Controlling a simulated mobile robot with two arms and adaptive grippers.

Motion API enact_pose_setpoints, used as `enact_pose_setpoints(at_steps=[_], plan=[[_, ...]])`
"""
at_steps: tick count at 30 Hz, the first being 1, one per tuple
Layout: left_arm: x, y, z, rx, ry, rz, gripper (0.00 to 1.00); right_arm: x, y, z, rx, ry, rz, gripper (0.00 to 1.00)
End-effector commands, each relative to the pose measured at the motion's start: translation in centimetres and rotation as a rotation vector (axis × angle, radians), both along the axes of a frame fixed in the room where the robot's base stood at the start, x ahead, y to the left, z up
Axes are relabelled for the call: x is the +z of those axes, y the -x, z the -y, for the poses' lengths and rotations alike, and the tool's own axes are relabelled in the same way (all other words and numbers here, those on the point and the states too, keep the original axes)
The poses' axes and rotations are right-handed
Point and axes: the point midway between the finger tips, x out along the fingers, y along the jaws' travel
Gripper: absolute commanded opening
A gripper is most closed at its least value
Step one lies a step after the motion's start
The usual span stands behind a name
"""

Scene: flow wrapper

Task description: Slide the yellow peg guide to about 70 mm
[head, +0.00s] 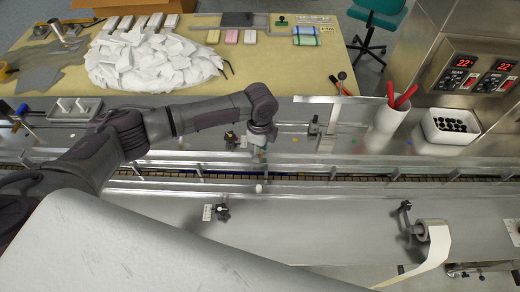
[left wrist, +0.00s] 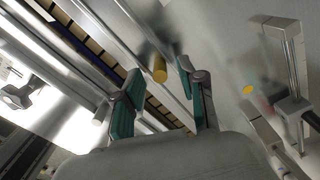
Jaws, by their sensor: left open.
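My left gripper (head: 258,146) reaches down over the far side of the conveyor channel in the head view. In the left wrist view, its two green-padded fingers (left wrist: 159,76) are apart, with nothing gripped. The yellow peg (left wrist: 160,68) stands between and just beyond the fingertips, close to the right one. I cannot tell whether a finger touches it. In the head view I cannot make out the yellow peg near the gripper. A pale peg (head: 259,188) stands on the near side of the channel. My right gripper is not in view.
Black clamp knobs with scales sit on the far (head: 231,137) and near (head: 222,211) decks. A bracket with a rod (head: 314,126) is right of the gripper. A white cup with red-handled tools (head: 388,122) and a white bin (head: 450,128) stand farther right.

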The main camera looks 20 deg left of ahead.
Motion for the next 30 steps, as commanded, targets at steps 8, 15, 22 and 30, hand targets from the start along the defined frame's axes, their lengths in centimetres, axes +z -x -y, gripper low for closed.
enact_pose_setpoints(at_steps=[8, 15, 22, 30], plan=[[5.1, -0.1, 0.0, -0.002, 0.003, 0.006, 0.40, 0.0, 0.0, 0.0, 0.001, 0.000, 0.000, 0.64], [9.7, -0.1, 0.0, -0.001, 0.001, 0.005, 0.40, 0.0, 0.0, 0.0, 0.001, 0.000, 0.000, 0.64], [11.6, -0.1, 0.0, 0.000, 0.001, 0.002, 0.40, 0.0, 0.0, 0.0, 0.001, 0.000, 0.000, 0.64], [11.7, -0.1, 0.0, 0.000, 0.001, 0.002, 0.40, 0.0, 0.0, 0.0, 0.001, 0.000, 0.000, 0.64]])
